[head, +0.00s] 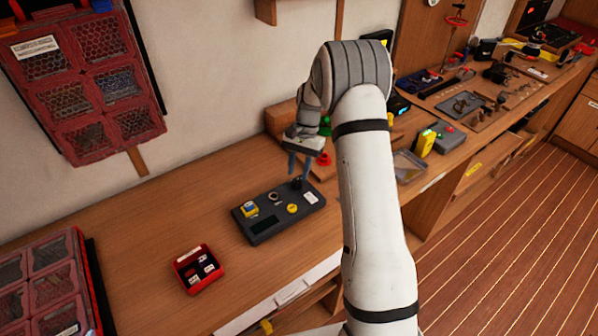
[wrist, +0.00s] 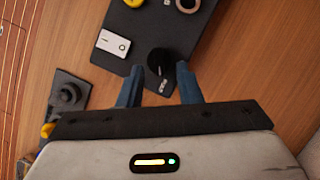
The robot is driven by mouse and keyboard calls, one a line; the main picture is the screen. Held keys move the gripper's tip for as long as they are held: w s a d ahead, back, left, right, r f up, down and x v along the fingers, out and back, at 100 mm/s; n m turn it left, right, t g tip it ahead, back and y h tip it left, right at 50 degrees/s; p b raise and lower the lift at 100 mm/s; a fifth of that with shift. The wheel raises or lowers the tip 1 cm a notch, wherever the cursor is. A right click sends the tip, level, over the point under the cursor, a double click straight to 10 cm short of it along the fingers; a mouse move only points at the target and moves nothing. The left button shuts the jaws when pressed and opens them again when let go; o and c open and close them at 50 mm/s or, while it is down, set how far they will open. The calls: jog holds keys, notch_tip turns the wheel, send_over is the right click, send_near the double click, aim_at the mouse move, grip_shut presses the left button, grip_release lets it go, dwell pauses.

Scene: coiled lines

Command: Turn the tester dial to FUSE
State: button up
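The tester (head: 268,229) is a flat dark box on the wooden bench, and part of it shows in the wrist view (wrist: 140,35). Its black dial (wrist: 157,62) is a round knob near one end, and in the head view (head: 297,184) it sits below my fingers. Small white lettering lies beside the dial, too small to read surely. My gripper (head: 298,174) points down over that end of the tester. In the wrist view its two blue fingers (wrist: 159,72) are apart, one on each side of the dial, with gaps showing. I cannot tell whether they reach down to its height.
A red open box (head: 198,268) with small parts stands left of the tester. A dark block with a round knob (wrist: 68,94) lies near my gripper. A yellow device (head: 425,143) and more gear stand further right. The bench's front left is mostly clear.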

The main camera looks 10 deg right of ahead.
jog(key=shift+x, duration=1.1)
jog(key=shift+c, duration=0.2)
grip_shut()
jog(key=shift+d, duration=0.1)
